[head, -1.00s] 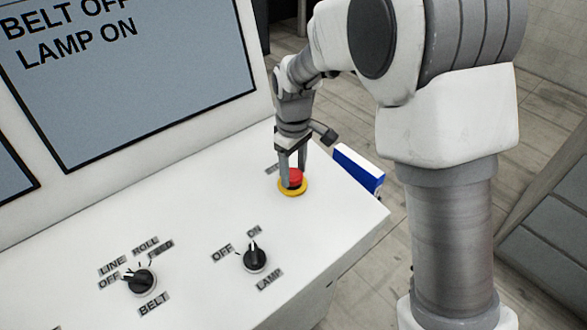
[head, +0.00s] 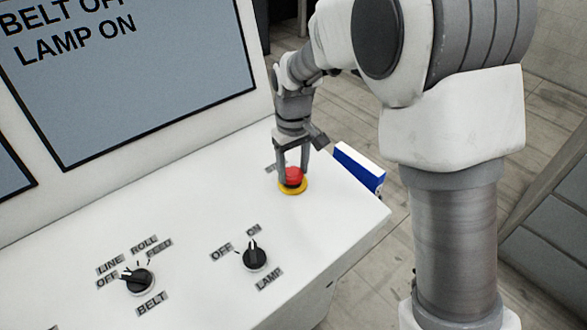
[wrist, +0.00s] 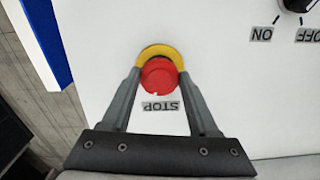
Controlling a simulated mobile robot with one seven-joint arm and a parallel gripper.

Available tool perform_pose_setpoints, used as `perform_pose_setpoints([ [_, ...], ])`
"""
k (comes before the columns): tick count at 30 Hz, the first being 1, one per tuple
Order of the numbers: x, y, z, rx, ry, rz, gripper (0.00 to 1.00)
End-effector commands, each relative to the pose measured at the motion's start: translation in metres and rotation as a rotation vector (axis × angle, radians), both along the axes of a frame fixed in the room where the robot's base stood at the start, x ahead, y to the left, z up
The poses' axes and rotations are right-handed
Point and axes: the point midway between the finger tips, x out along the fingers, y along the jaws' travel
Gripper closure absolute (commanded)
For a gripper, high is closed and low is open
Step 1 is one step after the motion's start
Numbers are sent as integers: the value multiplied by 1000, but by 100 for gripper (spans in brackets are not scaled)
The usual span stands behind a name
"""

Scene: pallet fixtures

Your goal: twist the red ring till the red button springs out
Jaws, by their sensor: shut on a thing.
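The red button (head: 293,174) sits on a yellow base (head: 293,187) near the right end of the white panel. The red button also shows in the wrist view (wrist: 160,78), with the yellow base (wrist: 156,51) around its far side. My gripper (head: 292,172) points down over the button. In the wrist view its two fingers (wrist: 160,75) lie on either side of the red head, shut on it. A separate red ring cannot be told apart from the button head. A STOP label (wrist: 160,106) lies beside the button.
A lamp knob (head: 255,257) points toward ON, and a belt knob (head: 138,281) points toward OFF. A blue and white box (head: 359,167) is at the panel's right edge. A screen (head: 140,70) stands behind, reading LAMP ON.

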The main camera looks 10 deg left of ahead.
Motion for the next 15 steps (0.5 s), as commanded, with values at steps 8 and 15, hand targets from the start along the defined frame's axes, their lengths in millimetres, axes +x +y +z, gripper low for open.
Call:
perform_pose_setpoints([
  [8, 0, 1, 0, 0, -2, -136, 95],
  [15, 0, 1, 0, 1, -1, -184, 95],
])
